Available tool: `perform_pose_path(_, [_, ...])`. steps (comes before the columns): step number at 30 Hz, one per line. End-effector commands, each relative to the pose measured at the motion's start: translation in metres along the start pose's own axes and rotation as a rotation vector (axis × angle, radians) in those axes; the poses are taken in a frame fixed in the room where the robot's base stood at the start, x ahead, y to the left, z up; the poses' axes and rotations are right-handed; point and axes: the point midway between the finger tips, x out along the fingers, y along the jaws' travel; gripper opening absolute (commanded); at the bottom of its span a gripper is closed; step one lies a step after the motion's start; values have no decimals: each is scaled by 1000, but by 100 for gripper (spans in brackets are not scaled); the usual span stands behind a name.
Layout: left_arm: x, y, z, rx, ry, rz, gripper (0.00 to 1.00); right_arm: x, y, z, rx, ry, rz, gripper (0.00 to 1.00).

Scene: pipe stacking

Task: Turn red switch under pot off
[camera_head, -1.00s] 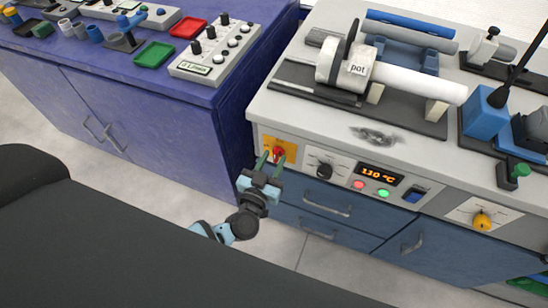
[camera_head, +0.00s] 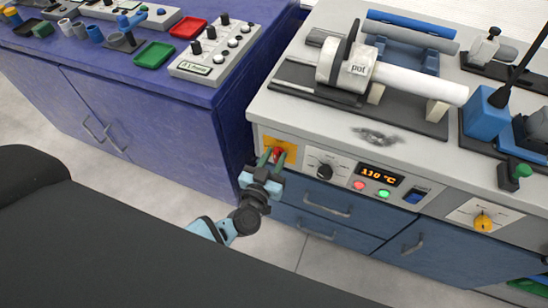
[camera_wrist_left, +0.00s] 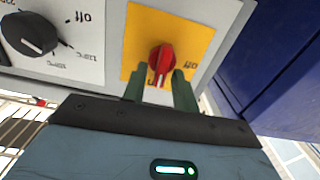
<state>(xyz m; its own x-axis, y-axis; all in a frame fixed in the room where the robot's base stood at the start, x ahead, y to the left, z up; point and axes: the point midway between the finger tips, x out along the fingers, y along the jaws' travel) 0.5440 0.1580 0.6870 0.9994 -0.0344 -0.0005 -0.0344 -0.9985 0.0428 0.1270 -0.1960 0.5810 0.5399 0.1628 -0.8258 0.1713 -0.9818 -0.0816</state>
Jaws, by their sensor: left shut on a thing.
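The red switch (camera_wrist_left: 160,60) is a rotary knob on a yellow plate (camera_wrist_left: 196,41) at the front panel's left end. In the head view the red switch (camera_head: 279,151) is partly covered by my gripper. My left gripper (camera_head: 270,160) is at the switch, its green fingers on either side of the knob. In the wrist view the fingers of my left gripper (camera_wrist_left: 160,84) are shut on the knob's lower part. The white pot (camera_head: 347,66), labelled "pot", lies on the bench top above. My right gripper is not in view.
A black dial (camera_head: 324,171) is right of the switch, then a display (camera_head: 379,175) reading about 130 °C, coloured buttons and a blue rocker switch (camera_head: 415,196). A yellow knob (camera_head: 483,222) is farther right. The purple cabinet (camera_head: 175,120) stands close on the left.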

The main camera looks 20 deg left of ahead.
Motion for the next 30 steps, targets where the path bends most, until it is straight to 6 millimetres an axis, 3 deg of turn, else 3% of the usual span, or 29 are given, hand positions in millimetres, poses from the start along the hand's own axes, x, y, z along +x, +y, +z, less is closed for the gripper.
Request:
perform_pose_path(14, [-1, -4, 2, -362, -1, -2, 6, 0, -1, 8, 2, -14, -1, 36])
perform_pose_path(30, [-1, -10, 7, -874, 0, -2, 6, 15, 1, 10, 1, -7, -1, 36])
